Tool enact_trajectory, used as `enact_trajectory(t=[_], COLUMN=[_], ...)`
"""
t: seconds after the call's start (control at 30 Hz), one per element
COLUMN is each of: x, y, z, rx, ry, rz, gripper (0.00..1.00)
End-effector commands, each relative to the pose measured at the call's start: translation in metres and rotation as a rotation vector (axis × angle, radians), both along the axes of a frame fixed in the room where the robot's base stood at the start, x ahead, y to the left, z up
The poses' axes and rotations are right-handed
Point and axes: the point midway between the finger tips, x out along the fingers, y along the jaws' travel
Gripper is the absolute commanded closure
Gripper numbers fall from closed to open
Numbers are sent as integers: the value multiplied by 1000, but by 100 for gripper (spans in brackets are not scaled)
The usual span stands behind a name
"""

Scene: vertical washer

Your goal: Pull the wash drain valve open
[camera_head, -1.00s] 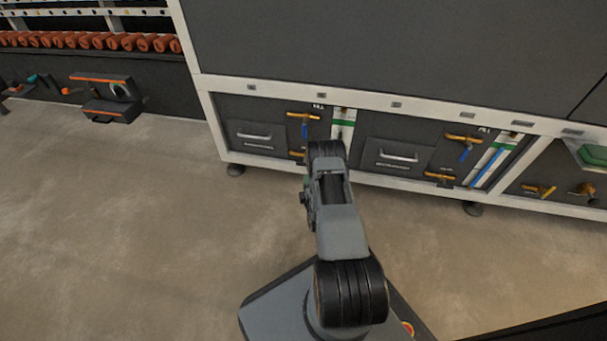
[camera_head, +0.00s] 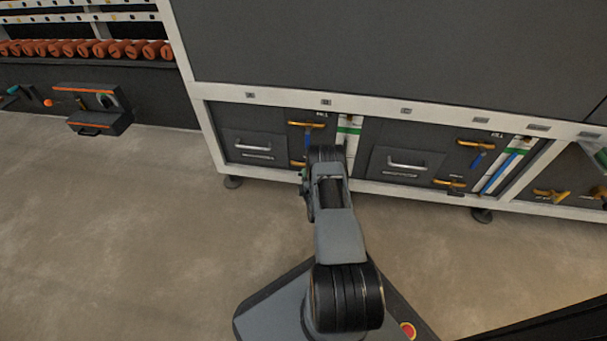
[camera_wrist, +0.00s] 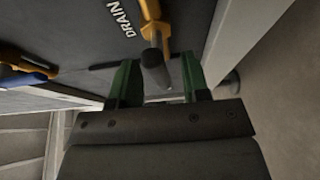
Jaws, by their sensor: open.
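The drain valve (camera_wrist: 153,30) shows in the wrist view beside the word DRAIN on the dark panel. My gripper (camera_wrist: 158,82) is open, with one green finger on each side of the handle. A gap shows on both sides of the handle, and the gripper does not clamp it. In the head view, the yellow end of this lower valve (camera_head: 297,164) shows at the left bay, partly hidden by my arm, which also hides most of my gripper.
An upper yellow valve with a blue handle (camera_head: 308,130) sits above it. The bay to the right has a similar upper valve (camera_head: 476,147) and lower valve (camera_head: 449,183). A drawer handle (camera_head: 252,138) is at the left. The floor (camera_head: 130,230) in front is clear.

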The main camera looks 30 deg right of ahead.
Motion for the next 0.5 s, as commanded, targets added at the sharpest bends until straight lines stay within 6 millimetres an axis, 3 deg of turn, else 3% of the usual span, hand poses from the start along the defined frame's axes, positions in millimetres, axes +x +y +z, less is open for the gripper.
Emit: enact_trajectory(t=[0.43,0.5], x=[2,2], y=[-5,-5], z=[0,0], rx=[0,0], ry=[0,0], rz=[-2,-2], gripper=[57,63])
